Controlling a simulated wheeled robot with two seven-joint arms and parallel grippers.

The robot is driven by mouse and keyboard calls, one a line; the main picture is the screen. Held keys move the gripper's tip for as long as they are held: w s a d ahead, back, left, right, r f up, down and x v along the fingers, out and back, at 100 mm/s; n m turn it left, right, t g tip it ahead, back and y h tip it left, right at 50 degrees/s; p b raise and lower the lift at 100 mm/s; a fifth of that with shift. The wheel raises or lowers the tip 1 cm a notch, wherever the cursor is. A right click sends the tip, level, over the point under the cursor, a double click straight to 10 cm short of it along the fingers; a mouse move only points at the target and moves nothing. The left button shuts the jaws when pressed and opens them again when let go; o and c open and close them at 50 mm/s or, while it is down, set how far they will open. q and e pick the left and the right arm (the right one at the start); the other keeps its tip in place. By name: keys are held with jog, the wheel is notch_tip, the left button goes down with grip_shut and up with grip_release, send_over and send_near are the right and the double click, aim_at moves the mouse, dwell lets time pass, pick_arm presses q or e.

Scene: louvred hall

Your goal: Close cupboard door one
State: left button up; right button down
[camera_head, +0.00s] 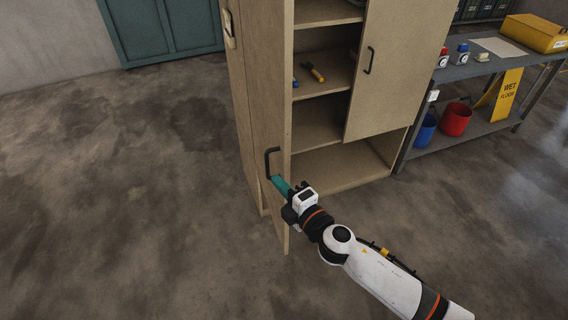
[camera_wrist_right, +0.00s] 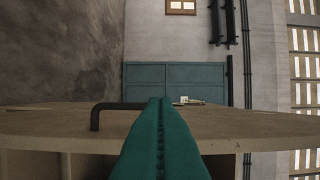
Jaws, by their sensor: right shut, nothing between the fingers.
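The wooden cupboard (camera_head: 319,165) stands open at its left side, showing its shelves. Its left door (camera_head: 268,100) stands swung out toward me, seen nearly edge-on, with a dark handle (camera_head: 267,163) on its outer face. The right door (camera_head: 396,70) covers the upper right of the front. Which door is number one I cannot tell. My right gripper (camera_head: 279,185) is shut and empty, its teal fingers at the left door's free edge near the handle. In the right wrist view the fingers (camera_wrist_right: 161,140) cross the door's edge beside the handle (camera_wrist_right: 95,118); contact is unclear. My left gripper is out of view.
A tool with a yellow handle (camera_head: 314,72) lies on a cupboard shelf. A teal cabinet (camera_head: 165,30) stands behind. The floor left of the cupboard is clear.

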aim_at(284, 168)
jog(key=x, duration=0.6)
jog(key=shift+w+d+p, duration=0.2)
jog(key=shift+d+p, duration=0.15)
jog(key=shift+d, duration=1.8)
